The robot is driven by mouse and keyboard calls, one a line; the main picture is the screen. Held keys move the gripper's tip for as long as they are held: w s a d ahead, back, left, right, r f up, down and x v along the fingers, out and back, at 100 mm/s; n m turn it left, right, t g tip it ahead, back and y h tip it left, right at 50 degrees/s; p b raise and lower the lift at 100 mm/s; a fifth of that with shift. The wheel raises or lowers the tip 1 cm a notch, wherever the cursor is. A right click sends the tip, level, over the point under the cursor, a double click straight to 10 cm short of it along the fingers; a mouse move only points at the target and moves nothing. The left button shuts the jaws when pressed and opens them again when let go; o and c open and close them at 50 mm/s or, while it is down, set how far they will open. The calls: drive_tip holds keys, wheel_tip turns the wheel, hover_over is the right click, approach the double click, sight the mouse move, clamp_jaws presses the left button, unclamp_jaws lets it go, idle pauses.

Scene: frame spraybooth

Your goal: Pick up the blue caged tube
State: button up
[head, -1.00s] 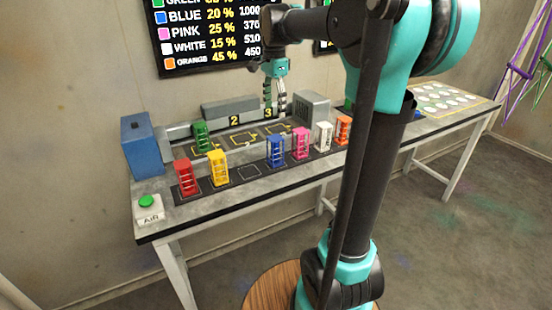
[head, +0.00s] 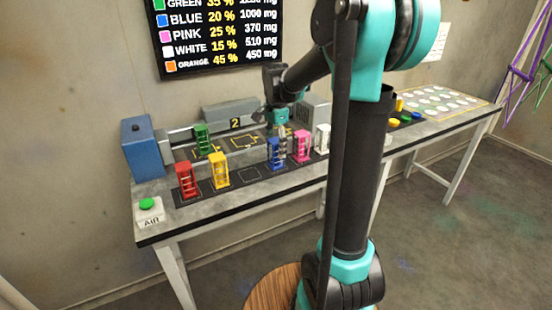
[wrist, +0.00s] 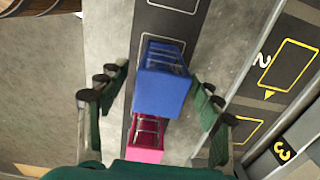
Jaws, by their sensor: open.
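The blue caged tube (head: 276,153) stands upright in the row on the dark strip of the bench, just left of the pink caged tube (head: 302,146). In the wrist view the blue caged tube (wrist: 163,85) shows its blue top, with the pink one (wrist: 147,135) close beside it, nearer my palm. My gripper (head: 279,128) is above the blue tube and points down. In the wrist view my gripper (wrist: 158,92) is open, with one finger on each side of the blue tube and gaps between. I cannot tell how far above it the fingertips are.
Red (head: 187,180), yellow (head: 219,170) and white (head: 322,137) caged tubes stand in the same row. A green one (head: 202,139) stands behind. An empty marked square (head: 249,174) lies between yellow and blue. A blue box (head: 143,147) stands at the left end.

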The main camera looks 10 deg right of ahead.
drive_tip(key=shift+f, duration=1.15)
drive_tip(key=c, duration=1.5)
drive_tip(key=shift+r, duration=0.1)
